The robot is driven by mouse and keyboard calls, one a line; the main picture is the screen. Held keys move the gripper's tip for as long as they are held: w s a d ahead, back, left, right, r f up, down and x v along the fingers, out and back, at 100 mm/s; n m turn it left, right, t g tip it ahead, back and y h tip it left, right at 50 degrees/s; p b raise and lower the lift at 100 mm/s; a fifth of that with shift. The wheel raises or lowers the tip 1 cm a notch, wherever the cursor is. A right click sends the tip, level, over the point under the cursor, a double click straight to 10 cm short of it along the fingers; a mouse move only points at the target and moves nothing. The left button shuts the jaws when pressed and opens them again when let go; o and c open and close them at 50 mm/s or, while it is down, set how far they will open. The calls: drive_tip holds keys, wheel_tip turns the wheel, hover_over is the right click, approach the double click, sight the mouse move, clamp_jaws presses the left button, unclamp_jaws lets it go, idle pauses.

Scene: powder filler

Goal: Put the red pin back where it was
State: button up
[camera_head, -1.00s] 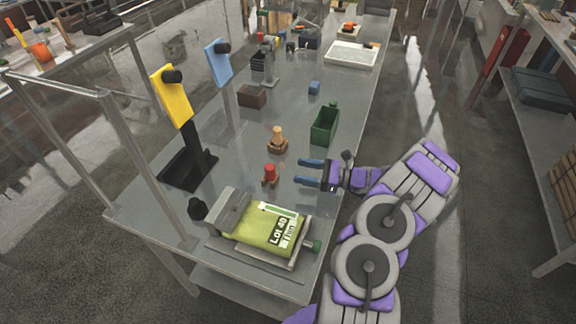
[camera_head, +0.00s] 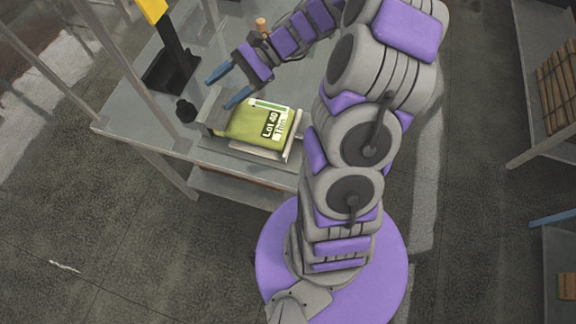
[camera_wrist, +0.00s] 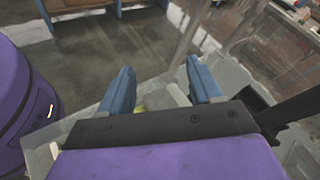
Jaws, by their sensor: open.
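The red pin does not show in either current view; my arm and gripper cover the part of the table where a red piece stood earlier. My gripper (camera_head: 219,92) is open, with its two blue fingers apart and nothing seen between them. It is over the back left part of the powder filler, above the green bag (camera_head: 250,124) marked "Lot 40". In the wrist view the open fingers (camera_wrist: 158,68) point toward the table edge and floor. A black knob (camera_head: 186,111) stands at the filler's left side.
A wooden peg (camera_head: 262,25) shows just behind my wrist. A black stand with a yellow head (camera_head: 153,9) rises at the table's left. Metal posts (camera_head: 150,90) frame the left edge. A shelf with wooden slats (camera_head: 557,85) is far right.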

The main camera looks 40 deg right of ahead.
drive_tip(key=s+a+r+n+g+h, duration=0.1)
drive_tip(key=s+a+n+g+h, duration=0.1)
drive_tip(key=s+a+n+h, duration=0.3)
drive_tip(key=s+a+r+n+g+h, duration=0.1)
drive_tip(key=s+a+r+n+g, duration=0.1)
drive_tip(key=s, duration=0.6)
drive_tip(key=s+d+n+t+h, duration=0.1)
drive_tip(key=s+d+n+h, duration=0.2)
drive_tip(key=s, duration=0.3)
drive_tip(key=s+d+n+h, duration=0.3)
drive_tip(key=s+h, duration=0.2)
drive_tip(key=s, duration=0.2)
drive_tip(key=shift+d+n+t, duration=0.15)
drive_tip(key=shift+n+t, duration=0.15)
drive_tip(key=shift+t, duration=0.1)
drive_tip(key=shift+s+a+r, duration=0.1)
drive_tip(key=shift+a, duration=0.1)
drive_tip(key=shift+s, duration=0.1)
